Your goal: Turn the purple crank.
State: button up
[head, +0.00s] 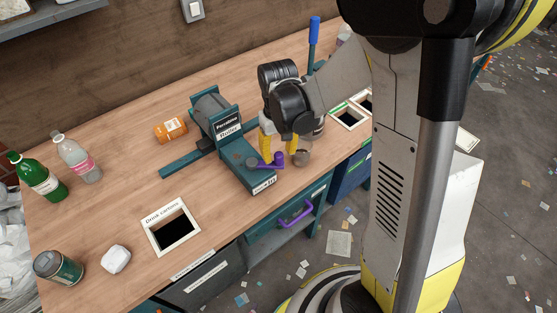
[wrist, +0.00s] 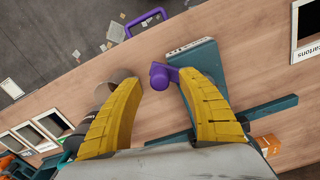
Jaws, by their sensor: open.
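The purple crank (head: 276,160) is on the front part of the teal machine (head: 262,180) on the bench, whose label is partly readable. In the wrist view the crank's round knob (wrist: 159,77) shows between my yellow fingertips, closer to the right one, and its arm runs right onto the machine (wrist: 200,62). My gripper (head: 280,152) is open, pointing down over the crank; it also shows in the wrist view (wrist: 152,80). No grip on the knob shows. I cannot tell whether a finger touches it.
A grey can-like object (head: 302,158) stands right beside the crank. A purple drawer handle (head: 296,212) is on the bench front below. An orange carton (head: 171,130), bottles (head: 78,158) and a drink cartons slot (head: 170,228) lie to the left.

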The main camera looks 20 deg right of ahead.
jog(key=shift+f+b, duration=0.35)
jog(key=shift+f, duration=1.05)
grip_shut()
jog(key=shift+s, duration=0.15)
